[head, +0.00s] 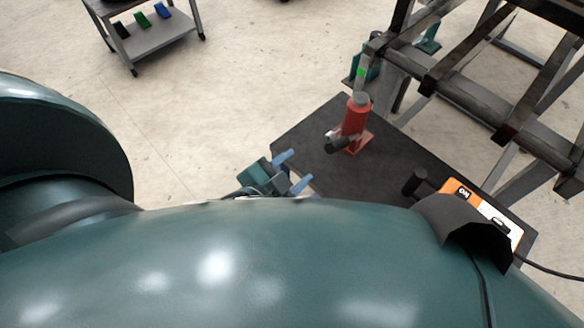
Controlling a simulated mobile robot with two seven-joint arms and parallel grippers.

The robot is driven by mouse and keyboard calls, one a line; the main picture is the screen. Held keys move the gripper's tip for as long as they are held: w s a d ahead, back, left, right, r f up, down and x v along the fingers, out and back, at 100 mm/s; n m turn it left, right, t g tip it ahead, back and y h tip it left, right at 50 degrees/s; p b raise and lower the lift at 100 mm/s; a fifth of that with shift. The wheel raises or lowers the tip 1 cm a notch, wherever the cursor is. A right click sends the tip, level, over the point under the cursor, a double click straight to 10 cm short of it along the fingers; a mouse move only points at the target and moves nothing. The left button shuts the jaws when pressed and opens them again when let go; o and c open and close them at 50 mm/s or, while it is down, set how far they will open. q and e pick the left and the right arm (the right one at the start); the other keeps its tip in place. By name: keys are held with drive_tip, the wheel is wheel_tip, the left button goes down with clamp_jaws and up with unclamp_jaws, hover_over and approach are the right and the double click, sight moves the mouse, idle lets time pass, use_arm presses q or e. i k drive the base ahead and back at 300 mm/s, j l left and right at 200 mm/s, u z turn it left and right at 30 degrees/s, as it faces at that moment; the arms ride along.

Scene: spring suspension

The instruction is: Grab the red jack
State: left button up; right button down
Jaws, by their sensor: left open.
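The red jack (355,122) stands upright on a dark table (300,140), near its far edge. It has a grey top and a dark stub on its left side. My left gripper (297,171) is at the table's left edge, to the lower left of the jack and apart from it. Its two bluish fingers are spread, with nothing between them. My own large green arm link fills the lower part of the head view and hides the near part of the table. My right gripper does not show.
A dark metal frame (470,100) stands close behind and right of the table. An orange and white box (480,212) with a cable lies at the table's right. A grey cart (150,40) with small coloured bins is at the far left. Open floor lies between.

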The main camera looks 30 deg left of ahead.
sight(355, 118)
drive_tip(key=k+j, duration=0.15)
drive_tip(key=k, duration=0.35)
drive_tip(key=k+j, duration=0.1)
drive_tip(key=k, duration=0.4)
